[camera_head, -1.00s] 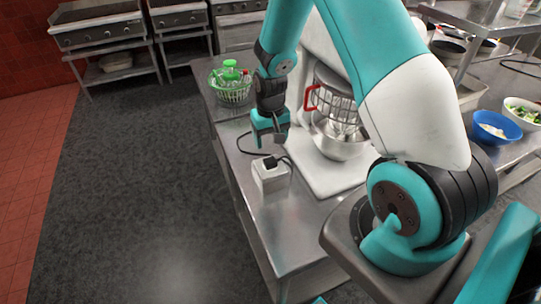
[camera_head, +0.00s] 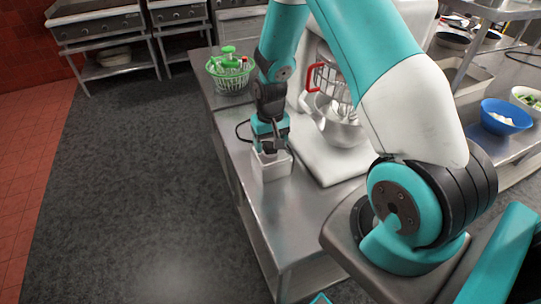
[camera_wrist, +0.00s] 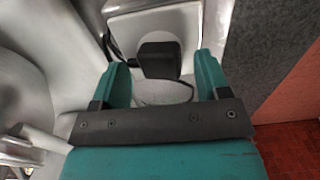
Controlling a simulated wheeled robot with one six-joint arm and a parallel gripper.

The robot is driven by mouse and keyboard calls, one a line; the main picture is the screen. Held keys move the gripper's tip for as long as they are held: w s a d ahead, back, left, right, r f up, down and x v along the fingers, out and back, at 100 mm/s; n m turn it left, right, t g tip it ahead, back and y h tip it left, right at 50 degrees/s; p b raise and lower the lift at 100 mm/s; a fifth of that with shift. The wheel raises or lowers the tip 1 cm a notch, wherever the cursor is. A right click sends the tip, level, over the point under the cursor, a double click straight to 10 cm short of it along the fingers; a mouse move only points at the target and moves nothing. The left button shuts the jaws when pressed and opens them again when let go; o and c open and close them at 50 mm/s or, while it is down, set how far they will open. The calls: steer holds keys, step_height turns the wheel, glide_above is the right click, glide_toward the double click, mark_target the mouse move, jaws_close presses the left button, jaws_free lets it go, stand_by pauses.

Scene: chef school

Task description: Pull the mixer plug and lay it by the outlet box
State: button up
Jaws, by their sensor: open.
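The white outlet box (camera_head: 272,168) stands on the steel counter near its front left edge. It also shows in the wrist view (camera_wrist: 181,22). The black mixer plug (camera_wrist: 160,56) sits on the outlet box, and its black cable (camera_wrist: 116,46) runs off to the left in the wrist view. My gripper (camera_head: 270,150) is right above the box. In the wrist view, its teal fingers (camera_wrist: 163,75) are open, one on each side of the plug, with gaps visible. The head view hides the plug behind my gripper. The mixer (camera_head: 338,110), with a steel bowl and red handle, stands behind to the right.
A green basket (camera_head: 230,78) with bottles stands at the counter's far left corner. A blue bowl (camera_head: 503,117) sits at the right. The bare steel counter (camera_head: 300,215) in front of the box is free. My arm passes close to the mixer.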

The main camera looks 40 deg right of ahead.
steer(key=shift+f, duration=0.65)
steer(key=shift+s, duration=0.1)
steer(key=shift+s+d+f, duration=0.1)
steer(key=shift+s+d, duration=0.05)
steer(key=shift+d, duration=0.25)
stand_by(0.6)
steer(key=c, duration=1.1)
steer(key=shift+o, duration=0.2)
steer(key=shift+a, duration=0.1)
